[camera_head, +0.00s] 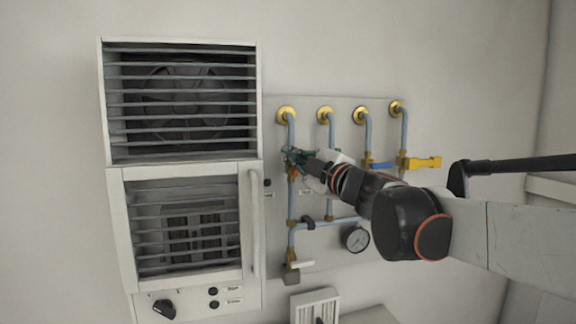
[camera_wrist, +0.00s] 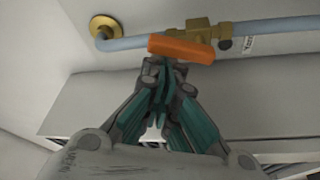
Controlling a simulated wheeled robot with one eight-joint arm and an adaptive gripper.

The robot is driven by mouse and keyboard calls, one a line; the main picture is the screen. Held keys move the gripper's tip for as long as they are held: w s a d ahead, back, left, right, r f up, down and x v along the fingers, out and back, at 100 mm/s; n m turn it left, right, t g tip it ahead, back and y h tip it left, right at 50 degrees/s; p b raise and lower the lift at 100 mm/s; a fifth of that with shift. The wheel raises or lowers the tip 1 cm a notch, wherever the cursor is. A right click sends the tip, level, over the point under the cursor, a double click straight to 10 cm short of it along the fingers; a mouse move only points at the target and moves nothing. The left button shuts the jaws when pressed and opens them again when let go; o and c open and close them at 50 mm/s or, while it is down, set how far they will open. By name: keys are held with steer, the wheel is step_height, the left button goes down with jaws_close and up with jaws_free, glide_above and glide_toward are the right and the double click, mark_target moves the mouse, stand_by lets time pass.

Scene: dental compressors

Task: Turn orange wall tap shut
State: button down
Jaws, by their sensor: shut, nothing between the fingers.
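The orange tap handle (camera_wrist: 181,49) sits on a brass valve body (camera_wrist: 199,30) in a blue-grey pipe. In the wrist view it lies roughly along the pipe, slightly tilted. My gripper (camera_wrist: 161,68) is shut and empty, its teal fingers together just below the handle's left half. The tips look very close to the handle; I cannot tell whether they touch it. In the head view my gripper (camera_head: 289,154) is at the leftmost pipe, and only a little of the orange handle (camera_head: 292,173) shows beside it.
The wall panel carries several vertical pipes, with a yellow-handled valve (camera_head: 424,162) and a blue-handled valve (camera_head: 378,165) to the right. A pressure gauge (camera_head: 355,238) sits below my arm. A louvred compressor cabinet (camera_head: 115,215) with a vertical door handle (camera_head: 256,222) stands close on the left.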

steer(key=d+m+t+h+b, duration=0.1)
steer(key=m, duration=0.4)
steer(key=d+f+m+t+h+b, duration=0.1)
steer(key=m+t+b, duration=0.1)
steer(key=m, duration=0.3)
steer(key=w+d+m+t+h+b, duration=0.1)
steer(key=d+m+h+b, duration=0.1)
steer(key=m, duration=0.3)
steer(key=shift+w+d+f+t, duration=0.1)
steer(key=shift+f+t, duration=0.1)
steer(key=shift+t, duration=0.1)
steer(key=shift+f, duration=0.1)
